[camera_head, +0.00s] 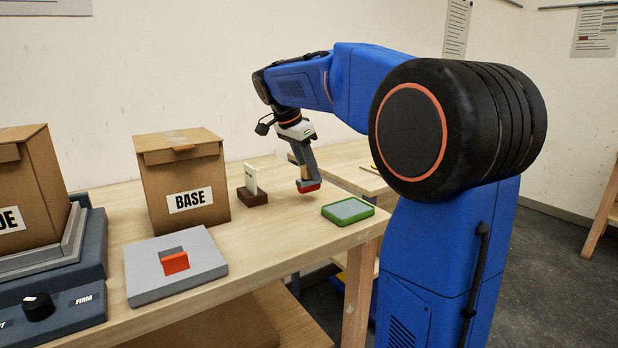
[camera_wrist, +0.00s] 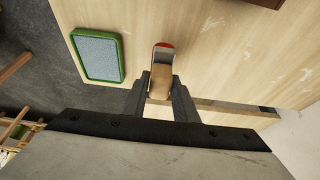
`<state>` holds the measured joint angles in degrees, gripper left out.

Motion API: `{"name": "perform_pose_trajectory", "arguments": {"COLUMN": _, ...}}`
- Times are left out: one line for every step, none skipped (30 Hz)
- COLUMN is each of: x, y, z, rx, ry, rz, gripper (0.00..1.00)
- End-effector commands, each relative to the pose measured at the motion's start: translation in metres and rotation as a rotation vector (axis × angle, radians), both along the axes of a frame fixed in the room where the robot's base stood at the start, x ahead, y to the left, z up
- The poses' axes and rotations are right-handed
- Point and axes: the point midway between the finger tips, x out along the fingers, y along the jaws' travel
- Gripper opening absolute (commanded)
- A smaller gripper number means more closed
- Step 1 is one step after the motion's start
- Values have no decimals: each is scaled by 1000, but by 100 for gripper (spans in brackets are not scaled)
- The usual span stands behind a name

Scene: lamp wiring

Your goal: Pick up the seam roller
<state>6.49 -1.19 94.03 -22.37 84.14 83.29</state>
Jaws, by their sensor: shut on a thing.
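The seam roller (camera_head: 309,188) has a light wooden handle and a red and grey head. In the wrist view, the seam roller (camera_wrist: 163,51) sticks out beyond the fingers, with its handle between them. My gripper (camera_head: 305,172) is shut on the handle and points down over the right part of the workbench (camera_head: 265,248). In the wrist view, my gripper (camera_wrist: 160,82) has a finger on each side of the handle. The head is at or just above the benchtop; I cannot tell whether it touches. The fingers hide part of the handle.
A green-rimmed grey pad (camera_head: 348,211) lies near the right front edge. A small dark stand with a white card (camera_head: 252,188) is left of the roller. A BASE box (camera_head: 184,180) and a grey plate with a red block (camera_head: 176,262) are farther left.

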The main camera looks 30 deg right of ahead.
Motion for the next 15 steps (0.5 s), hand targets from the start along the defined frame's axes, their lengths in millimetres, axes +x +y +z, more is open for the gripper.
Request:
{"name": "perform_pose_trajectory", "arguments": {"x": 1, "y": 0, "z": 6, "rx": 0, "ry": -2, "rz": 0, "gripper": 1}}
{"name": "perform_pose_trajectory", "arguments": {"x": -2, "y": 0, "z": 7, "rx": 0, "ry": -1, "rz": -1, "gripper": 1}}
{"name": "perform_pose_trajectory", "arguments": {"x": -7, "y": 0, "z": 6, "rx": 0, "ry": 0, "rz": -1, "gripper": 1}}
{"name": "perform_pose_trajectory", "arguments": {"x": -10, "y": 0, "z": 6, "rx": 0, "ry": 0, "rz": 0, "gripper": 1}}
{"name": "perform_pose_trajectory", "arguments": {"x": -14, "y": -1, "z": 6, "rx": 0, "ry": 0, "rz": 0, "gripper": 1}}
{"name": "perform_pose_trajectory", "arguments": {"x": -18, "y": -1, "z": 6, "rx": 0, "ry": -1, "rz": 0, "gripper": 1}}
{"name": "perform_pose_trajectory", "arguments": {"x": -21, "y": -1, "z": 6, "rx": 0, "ry": -1, "rz": 0, "gripper": 1}}
{"name": "perform_pose_trajectory", "arguments": {"x": -25, "y": -1, "z": 6, "rx": 0, "ry": -1, "rz": -1, "gripper": 1}}
{"name": "perform_pose_trajectory", "arguments": {"x": -30, "y": -1, "z": 6, "rx": 0, "ry": -1, "rz": 0, "gripper": 1}}
{"name": "perform_pose_trajectory", "arguments": {"x": -35, "y": -1, "z": 6, "rx": 0, "ry": -1, "rz": -1, "gripper": 1}}
{"name": "perform_pose_trajectory", "arguments": {"x": -39, "y": -2, "z": 6, "rx": 0, "ry": -1, "rz": -1, "gripper": 1}}
{"name": "perform_pose_trajectory", "arguments": {"x": -46, "y": -2, "z": 6, "rx": 0, "ry": -1, "rz": -1, "gripper": 1}}
{"name": "perform_pose_trajectory", "arguments": {"x": -51, "y": -2, "z": 6, "rx": 0, "ry": -1, "rz": -1, "gripper": 1}}
{"name": "perform_pose_trajectory", "arguments": {"x": -57, "y": -2, "z": 6, "rx": 0, "ry": -1, "rz": -1, "gripper": 1}}
{"name": "perform_pose_trajectory", "arguments": {"x": -66, "y": -2, "z": 6, "rx": 0, "ry": -1, "rz": -1, "gripper": 1}}
